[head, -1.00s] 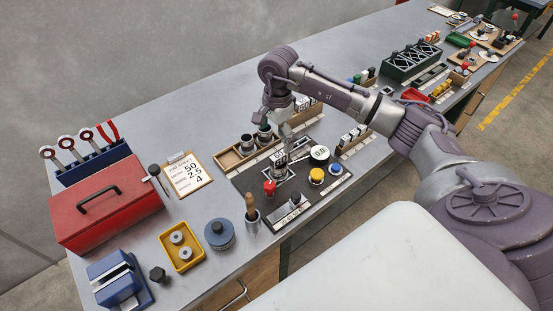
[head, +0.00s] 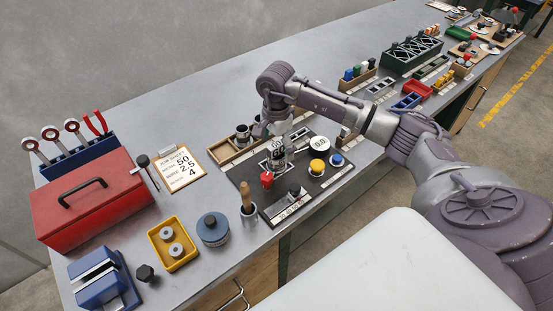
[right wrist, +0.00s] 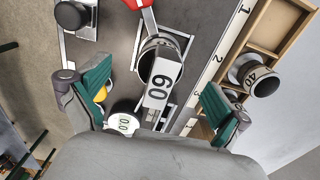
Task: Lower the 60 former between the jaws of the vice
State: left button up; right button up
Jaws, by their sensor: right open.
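The 60 former (head: 277,153) is a metallic cylinder with a white "60" tag, standing on the dark mat. In the right wrist view the former (right wrist: 160,50) shows its open top, with its tag (right wrist: 160,88) towards me. My right gripper (head: 275,128) is directly above it. In the right wrist view my right gripper (right wrist: 152,98) is open, its green-padded fingers wide apart on either side of the tag; I see no contact. A blue vice (head: 103,281) with pale jaws sits at the bench's lower left. My left gripper is out of view.
A red toolbox (head: 88,200) stands behind the vice. A wooden tray (head: 226,151) holds other formers, including a 40 former (right wrist: 262,83). Close by are a red knob (head: 266,179), a yellow button (head: 317,167) and a "0.0" dial (head: 317,144). A yellow bin (head: 174,247) sits beside the vice.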

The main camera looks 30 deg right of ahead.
jog(key=shift+f, duration=0.25)
dwell(0.4)
jog(key=shift+s, duration=0.1)
grip_shut()
dwell(0.5)
jog(key=shift+s+f, duration=0.1)
dwell(1.0)
jog(key=shift+a, duration=0.1)
jog(key=shift+w+r+p, duration=0.25)
jog(key=shift+r+p, duration=0.2)
jog(key=shift+r, duration=0.65)
jog(key=shift+s+r, duration=0.1)
jog(key=shift+r, duration=0.2)
